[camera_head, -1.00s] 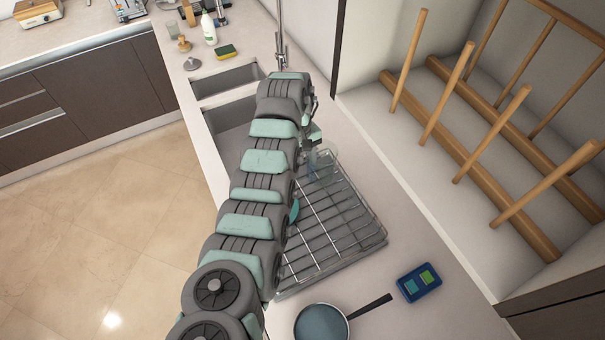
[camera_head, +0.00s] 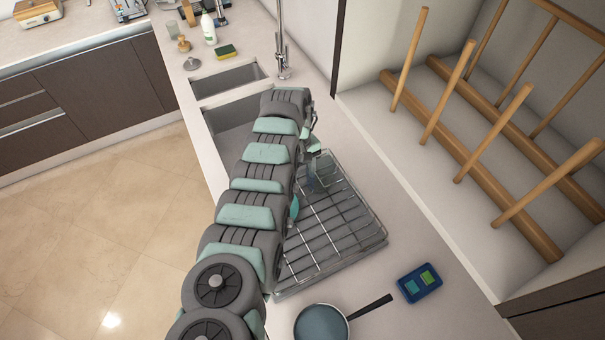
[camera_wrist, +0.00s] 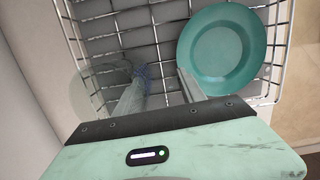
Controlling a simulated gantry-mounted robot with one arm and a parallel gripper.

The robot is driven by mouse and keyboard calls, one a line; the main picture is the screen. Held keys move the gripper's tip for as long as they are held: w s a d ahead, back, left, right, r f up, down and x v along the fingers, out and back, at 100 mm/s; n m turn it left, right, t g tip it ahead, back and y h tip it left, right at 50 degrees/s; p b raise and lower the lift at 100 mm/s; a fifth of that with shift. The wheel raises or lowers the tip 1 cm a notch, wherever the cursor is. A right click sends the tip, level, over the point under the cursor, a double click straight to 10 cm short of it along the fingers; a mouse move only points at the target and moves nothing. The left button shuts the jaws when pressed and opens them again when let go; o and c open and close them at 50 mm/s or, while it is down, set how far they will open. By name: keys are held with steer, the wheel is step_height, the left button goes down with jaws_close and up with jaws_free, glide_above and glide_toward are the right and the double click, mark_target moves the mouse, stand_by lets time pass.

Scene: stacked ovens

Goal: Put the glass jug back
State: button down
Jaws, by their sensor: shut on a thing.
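The glass jug (camera_head: 325,172) is clear and hard to make out beside the end of my arm, over the far end of the wire dish rack (camera_head: 345,230). In the wrist view the jug (camera_wrist: 88,92) shows as a faint round outline at the left, overlapping one finger. My gripper (camera_wrist: 163,82) is shut on the jug, with its fingers some way apart; the exact grip is hard to see through the glass. In the head view my gripper (camera_head: 314,150) is partly hidden by my arm. I cannot tell whether the jug touches the rack.
A teal plate (camera_wrist: 222,48) is in the rack beside the fingers. A pan (camera_head: 322,324) and a blue tray-like item (camera_head: 419,283) lie near the rack's close end. The sink (camera_head: 235,122) is beyond it. A wooden peg rack (camera_head: 480,160) stands at the right.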

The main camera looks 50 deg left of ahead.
steer(key=c, duration=0.7)
jaws_free()
steer(key=r, duration=0.4)
steer(key=a+r, duration=0.1)
steer(key=r, duration=0.3)
steer(key=r+b, duration=0.1)
steer(key=r, duration=0.3)
steer(key=shift+w+a, duration=0.2)
steer(key=shift+a, duration=0.15)
